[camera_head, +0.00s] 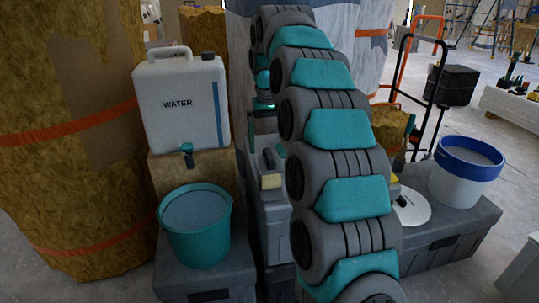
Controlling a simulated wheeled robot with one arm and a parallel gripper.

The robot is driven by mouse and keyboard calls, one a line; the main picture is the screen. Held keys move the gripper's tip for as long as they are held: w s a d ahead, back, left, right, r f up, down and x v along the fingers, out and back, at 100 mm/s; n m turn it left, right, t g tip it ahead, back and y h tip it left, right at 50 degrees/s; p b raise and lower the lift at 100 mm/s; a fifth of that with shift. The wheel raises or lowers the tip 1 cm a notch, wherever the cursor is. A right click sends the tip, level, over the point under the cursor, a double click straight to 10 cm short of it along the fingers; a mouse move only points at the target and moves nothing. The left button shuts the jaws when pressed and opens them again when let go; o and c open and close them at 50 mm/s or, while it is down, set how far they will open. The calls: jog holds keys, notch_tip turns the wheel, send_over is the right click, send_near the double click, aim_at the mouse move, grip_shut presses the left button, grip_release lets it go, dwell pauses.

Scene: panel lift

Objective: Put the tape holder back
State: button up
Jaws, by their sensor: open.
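A small grey object with a pale yellow block at its front (270,178) sits on a grey case (273,225) left of my arm. It may be the tape holder, but it is too small and dark to be sure. My gripper (262,108) is above and behind it, left of my arm's upper links. The gripper is open, and I see nothing held in it. My arm hides part of the gripper and much of the area to the right.
A white water jug (182,105) stands on a box at the left, with a teal bucket (197,245) in front. A blue-rimmed white bucket (465,173) stands on a grey case at the right. Wrapped insulation rolls (65,130) fill the far left.

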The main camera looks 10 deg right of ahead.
notch_tip(320, 180, up, 2)
jog(key=shift+r+p, duration=1.2)
jog(key=shift+r, duration=0.4)
jog(key=s+f, duration=0.5)
jog(key=s, duration=0.9)
jog(key=s+f+g, duration=0.1)
jog(key=s+f, duration=0.5)
jog(key=s, duration=0.9)
jog(key=s+f+g, duration=0.1)
jog(key=s+f, duration=0.4)
jog(key=s, duration=0.9)
jog(key=shift+s+f, duration=0.15)
